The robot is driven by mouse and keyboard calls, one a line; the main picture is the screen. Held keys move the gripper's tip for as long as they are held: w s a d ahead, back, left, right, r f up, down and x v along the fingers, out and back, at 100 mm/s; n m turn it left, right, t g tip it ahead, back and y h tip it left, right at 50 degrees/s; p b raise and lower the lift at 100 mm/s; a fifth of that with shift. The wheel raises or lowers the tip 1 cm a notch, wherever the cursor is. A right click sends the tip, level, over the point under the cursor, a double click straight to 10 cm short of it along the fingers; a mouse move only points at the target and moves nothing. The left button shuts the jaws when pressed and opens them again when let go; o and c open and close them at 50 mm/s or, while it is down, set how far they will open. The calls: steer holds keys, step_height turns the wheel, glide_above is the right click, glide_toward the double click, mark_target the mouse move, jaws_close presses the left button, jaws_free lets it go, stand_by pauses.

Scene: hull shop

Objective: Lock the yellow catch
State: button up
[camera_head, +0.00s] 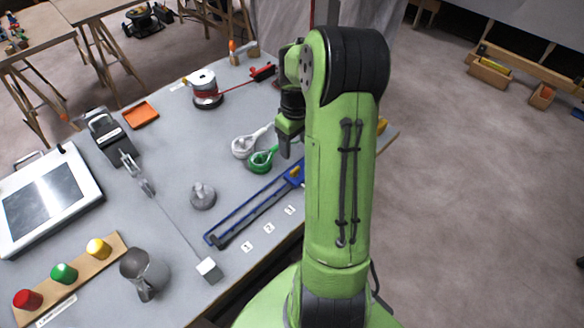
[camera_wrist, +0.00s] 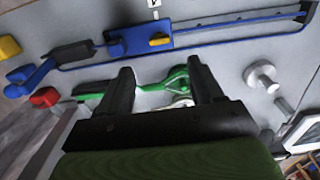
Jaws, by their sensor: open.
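A small yellow piece (camera_wrist: 160,40) sits on a blue block on the blue rail frame (camera_wrist: 235,22) in the wrist view. It also shows in the head view (camera_head: 297,171), beside my arm. A larger yellow knob (camera_wrist: 9,47) is at the left edge of the wrist view, near the blue lever; in the head view a yellow bit (camera_head: 382,124) peeks out right of my arm. I cannot tell which is the catch. My gripper (camera_wrist: 160,77) is open and empty, fingers apart, above the table (camera_head: 170,165). The green-handled item (camera_wrist: 176,79) shows between and beyond the fingers.
A red knob (camera_wrist: 45,97) and a dark handle (camera_wrist: 72,53) lie near the rail's left end in the wrist view. A grey knob (camera_head: 203,196), a metal pitcher (camera_head: 150,270) and coloured knobs on a board stand left. Numbered white tags lie along the front edge.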

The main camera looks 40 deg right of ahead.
mark_target(295, 170)
step_height(295, 170, down, 11)
steer(key=shift+r+b, duration=0.15)
steer(key=shift+b, duration=0.7)
steer(key=c, duration=1.1)
steer(key=shift+o, duration=0.2)
